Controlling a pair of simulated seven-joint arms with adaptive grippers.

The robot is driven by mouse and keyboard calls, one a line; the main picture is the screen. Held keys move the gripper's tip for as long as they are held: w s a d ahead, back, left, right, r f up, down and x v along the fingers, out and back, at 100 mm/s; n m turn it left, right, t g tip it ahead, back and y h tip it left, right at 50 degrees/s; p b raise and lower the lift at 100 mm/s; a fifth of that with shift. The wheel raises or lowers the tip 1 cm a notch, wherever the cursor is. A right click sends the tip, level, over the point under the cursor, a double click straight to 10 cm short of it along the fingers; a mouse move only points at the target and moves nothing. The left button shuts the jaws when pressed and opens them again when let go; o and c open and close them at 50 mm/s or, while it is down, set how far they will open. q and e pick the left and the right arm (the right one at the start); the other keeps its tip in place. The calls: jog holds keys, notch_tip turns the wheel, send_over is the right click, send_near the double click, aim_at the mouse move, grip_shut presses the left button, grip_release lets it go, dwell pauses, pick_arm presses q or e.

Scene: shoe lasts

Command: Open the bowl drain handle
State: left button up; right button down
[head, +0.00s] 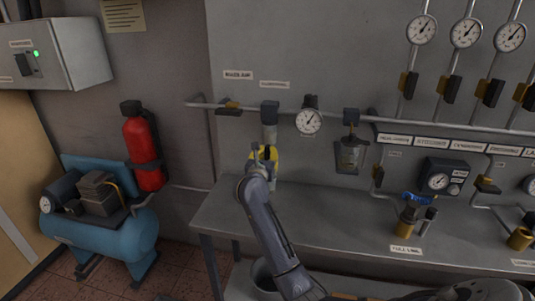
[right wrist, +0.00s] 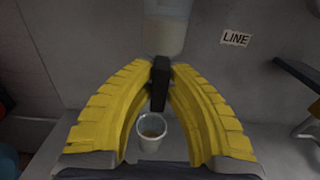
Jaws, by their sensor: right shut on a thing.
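The drain handle is a small black lever (right wrist: 159,82) under the pale, cloudy bowl (right wrist: 165,32) in the right wrist view. My right gripper (right wrist: 160,72) has its yellow padded fingers on both sides of the lever, with the tips shut on its upper part. The lever hangs downward between the fingers. In the head view my right gripper (head: 263,158) is in front of the wall, just below the bowl (head: 270,134) on the pipe. The lever is hidden there by the gripper. My left gripper is not in view.
An open cup (right wrist: 151,130) stands below the lever. A grey bench (head: 340,205) runs along the wall. A gauge (head: 308,122) and a second bowl unit (head: 351,152) hang to the right.

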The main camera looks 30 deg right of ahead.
jog(key=c, duration=1.4)
grip_release()
jog(key=shift+o, duration=0.2)
jog(key=v, duration=1.2)
jog(key=shift+r, duration=0.1)
